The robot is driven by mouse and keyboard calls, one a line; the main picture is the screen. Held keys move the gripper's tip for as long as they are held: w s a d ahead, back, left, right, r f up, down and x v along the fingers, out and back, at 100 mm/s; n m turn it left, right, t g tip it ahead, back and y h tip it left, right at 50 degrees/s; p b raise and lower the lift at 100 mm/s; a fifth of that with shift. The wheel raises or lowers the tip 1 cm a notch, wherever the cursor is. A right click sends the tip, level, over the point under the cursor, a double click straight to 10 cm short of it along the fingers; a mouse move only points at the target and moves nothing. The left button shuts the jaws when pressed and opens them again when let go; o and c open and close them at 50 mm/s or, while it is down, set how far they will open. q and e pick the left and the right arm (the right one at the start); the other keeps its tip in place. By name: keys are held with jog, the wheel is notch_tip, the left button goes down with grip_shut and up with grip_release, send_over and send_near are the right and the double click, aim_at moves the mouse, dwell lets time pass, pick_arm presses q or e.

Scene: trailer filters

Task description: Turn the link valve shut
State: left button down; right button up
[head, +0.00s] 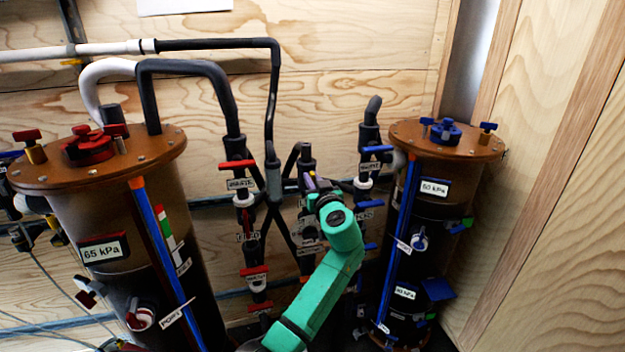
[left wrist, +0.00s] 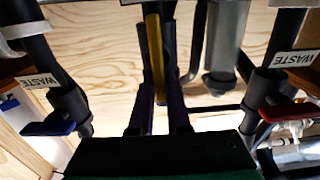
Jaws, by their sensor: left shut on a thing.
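My left gripper (head: 312,184) is at the middle pipework between the two filter tanks, with my green arm in front of it. In the left wrist view, its purple fingers (left wrist: 161,92) are closed around a long yellow handle (left wrist: 158,48), which I take to be the link valve's handle. The handle runs up and down in that view between the fingers. The valve body is mostly hidden by my gripper and arm in the head view. My right gripper is not in view.
The left tank (head: 100,215) has a red knob; the right tank (head: 405,220) has a blue one. A red-handled WASTE valve (head: 238,166) and a blue-handled WASTE valve (head: 376,150) flank the gripper closely. Black pipes and a plywood wall (head: 330,50) stand behind.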

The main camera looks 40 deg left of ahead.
pick_arm(q)
jog(key=shift+w+d+f+m+b, duration=0.15)
jog(key=shift+m+b, duration=0.35)
jog(key=shift+m, duration=0.4)
jog(key=shift+w+d+f+m+p, duration=0.2)
jog(key=shift+w+f+m, duration=0.15)
jog(key=shift+m, duration=2.35)
jog(key=shift+w+d+f+m+p, duration=0.2)
jog(key=shift+f+m, duration=0.25)
jog(key=shift+m, duration=2.25)
jog(key=shift+w+d+f+m+p, duration=0.2)
jog(key=shift+w+f+m, duration=0.2)
jog(key=shift+m, duration=2.3)
jog(key=c, duration=0.9)
grip_release()
